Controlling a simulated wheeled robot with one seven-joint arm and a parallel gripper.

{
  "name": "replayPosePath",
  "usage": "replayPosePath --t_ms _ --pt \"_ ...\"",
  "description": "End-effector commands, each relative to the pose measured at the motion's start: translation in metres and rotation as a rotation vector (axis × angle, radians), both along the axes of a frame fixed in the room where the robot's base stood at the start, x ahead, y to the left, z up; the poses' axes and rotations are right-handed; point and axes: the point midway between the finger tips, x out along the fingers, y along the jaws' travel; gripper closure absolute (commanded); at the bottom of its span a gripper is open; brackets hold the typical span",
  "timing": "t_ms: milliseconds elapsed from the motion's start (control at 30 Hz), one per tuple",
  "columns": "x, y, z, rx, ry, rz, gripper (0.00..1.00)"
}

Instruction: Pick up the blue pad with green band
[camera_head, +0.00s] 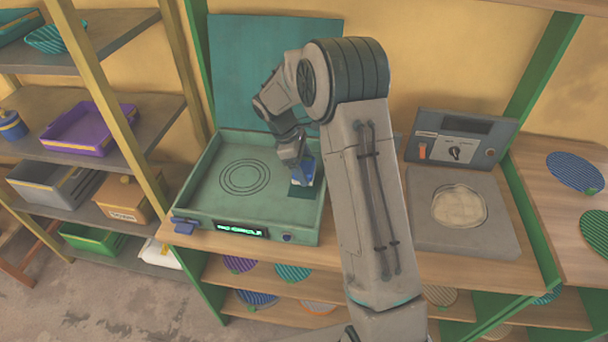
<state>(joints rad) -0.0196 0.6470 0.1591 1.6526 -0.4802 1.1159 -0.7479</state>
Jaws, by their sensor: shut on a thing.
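The blue pad (307,173) is at the right side of the open teal press (205,205), at my gripper's tips. It is small in view and partly covered by the gripper, and I cannot clearly make out its green band. My gripper (303,168) points down and is shut on the blue pad. A dark green square (300,191) shows just below the pad on the press bed. I cannot tell whether the pad touches it.
The press's raised lid (270,65) stands behind my arm. A grey device (462,235) with a pale round piece is to the right on the wooden bench. Shelves with a purple tray (85,130) stand at left. Ringed circles mark the clear press bed.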

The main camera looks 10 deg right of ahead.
Motion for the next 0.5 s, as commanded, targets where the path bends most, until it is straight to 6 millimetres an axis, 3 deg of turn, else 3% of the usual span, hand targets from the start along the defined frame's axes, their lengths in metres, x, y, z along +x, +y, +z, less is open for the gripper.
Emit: replayPosePath --t_ms 500 --pt "-0.034 -0.088 0.057 0.0 -0.003 -0.002 0.46"
